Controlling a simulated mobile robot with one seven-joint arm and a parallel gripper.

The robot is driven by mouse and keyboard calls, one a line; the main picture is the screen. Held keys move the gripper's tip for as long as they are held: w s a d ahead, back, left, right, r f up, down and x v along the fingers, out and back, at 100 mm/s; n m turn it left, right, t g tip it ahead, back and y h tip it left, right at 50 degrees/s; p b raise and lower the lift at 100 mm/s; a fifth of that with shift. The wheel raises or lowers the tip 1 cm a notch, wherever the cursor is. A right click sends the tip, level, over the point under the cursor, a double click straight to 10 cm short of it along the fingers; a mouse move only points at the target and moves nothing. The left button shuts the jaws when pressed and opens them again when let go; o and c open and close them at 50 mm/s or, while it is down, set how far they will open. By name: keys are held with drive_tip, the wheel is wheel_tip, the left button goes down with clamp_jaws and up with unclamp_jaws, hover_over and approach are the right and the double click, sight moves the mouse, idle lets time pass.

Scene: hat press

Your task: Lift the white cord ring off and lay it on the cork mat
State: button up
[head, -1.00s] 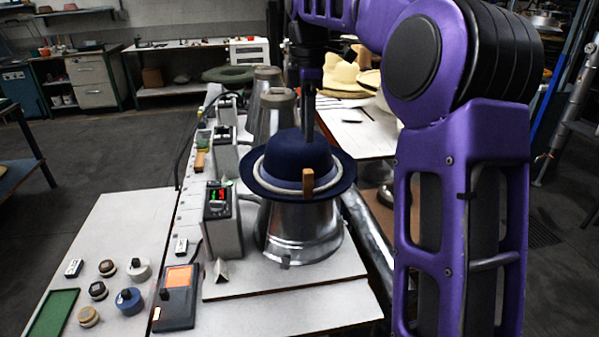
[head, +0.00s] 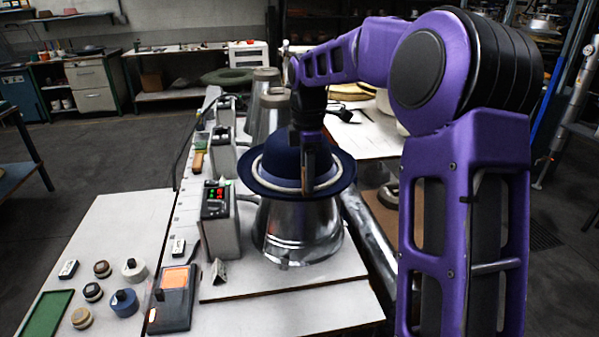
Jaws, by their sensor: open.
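The white cord ring (head: 262,181) lies around the base of the crown of a dark blue hat (head: 268,157), resting on its brim. The hat sits on a shiny metal press form (head: 297,232). My gripper (head: 309,186) is open and points down at the front of the hat, over the near part of the ring. The small wooden tab on the ring is hidden behind or between the fingers. I cannot tell whether the fingers touch it. I cannot make out the cork mat for certain.
A control box (head: 219,215) with red and green lights stands left of the form. A dark device with an orange panel (head: 174,278), several round knobs and a green tray (head: 48,313) are at front left. More metal forms (head: 268,115) stand behind. The front board is mostly clear.

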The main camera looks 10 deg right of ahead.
clamp_jaws()
drive_tip(key=shift+r, duration=0.1)
idle(0.3)
